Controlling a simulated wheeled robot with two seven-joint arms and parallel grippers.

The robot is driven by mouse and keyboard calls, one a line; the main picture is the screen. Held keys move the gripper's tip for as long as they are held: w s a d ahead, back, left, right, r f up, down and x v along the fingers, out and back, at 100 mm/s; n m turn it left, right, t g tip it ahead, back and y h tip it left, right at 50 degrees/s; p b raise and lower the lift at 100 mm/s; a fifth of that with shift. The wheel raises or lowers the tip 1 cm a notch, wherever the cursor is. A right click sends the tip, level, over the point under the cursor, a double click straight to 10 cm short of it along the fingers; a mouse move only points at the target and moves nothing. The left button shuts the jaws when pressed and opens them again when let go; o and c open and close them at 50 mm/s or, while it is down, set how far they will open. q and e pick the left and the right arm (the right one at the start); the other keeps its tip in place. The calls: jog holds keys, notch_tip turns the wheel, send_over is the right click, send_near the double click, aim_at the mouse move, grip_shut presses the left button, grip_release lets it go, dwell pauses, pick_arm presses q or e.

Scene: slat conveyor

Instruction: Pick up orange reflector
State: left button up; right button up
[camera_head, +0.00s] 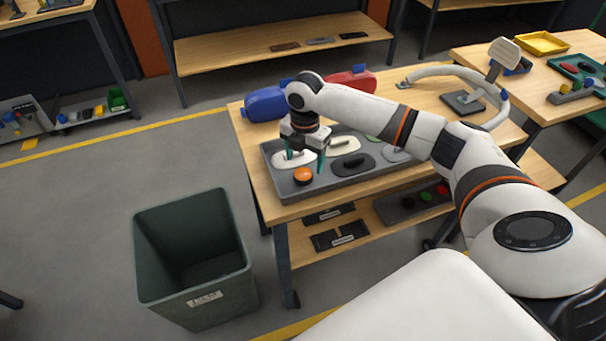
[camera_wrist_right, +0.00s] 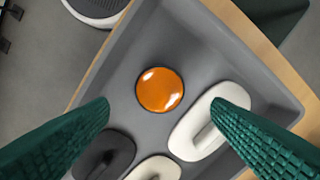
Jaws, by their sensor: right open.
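The orange reflector (camera_head: 303,175) is a small glossy round disc near the front left of the grey tray (camera_head: 277,184) on the wooden workbench. In the right wrist view the reflector (camera_wrist_right: 160,90) lies flat on the bare tray floor, between and a little beyond the fingertips. My right gripper (camera_head: 305,160) is open and empty, with green fingers pointing down above the tray, just behind the reflector. In the wrist view its fingers (camera_wrist_right: 160,106) stand wide on both sides. My left gripper is not in view.
Beside the reflector, the tray holds a white handled piece (camera_wrist_right: 203,131), a dark one (camera_wrist_right: 106,153) and more like them. Blue (camera_head: 265,103) and red (camera_head: 352,79) cases stand behind the tray. A dark green bin (camera_head: 196,301) stands on the floor, left of the bench.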

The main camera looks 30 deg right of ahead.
aim_at(304, 173)
jog(key=shift+s+a+f+p, duration=0.15)
jog(key=shift+f+p, duration=0.1)
jog(key=shift+f, duration=0.9)
jog(key=shift+w+a+f+p, duration=0.1)
jog(key=shift+f+p, duration=0.1)
jog(key=shift+f, duration=0.95)
jog(key=shift+c, duration=0.2)
jog(key=shift+r, duration=0.1)
jog(key=c, duration=1)
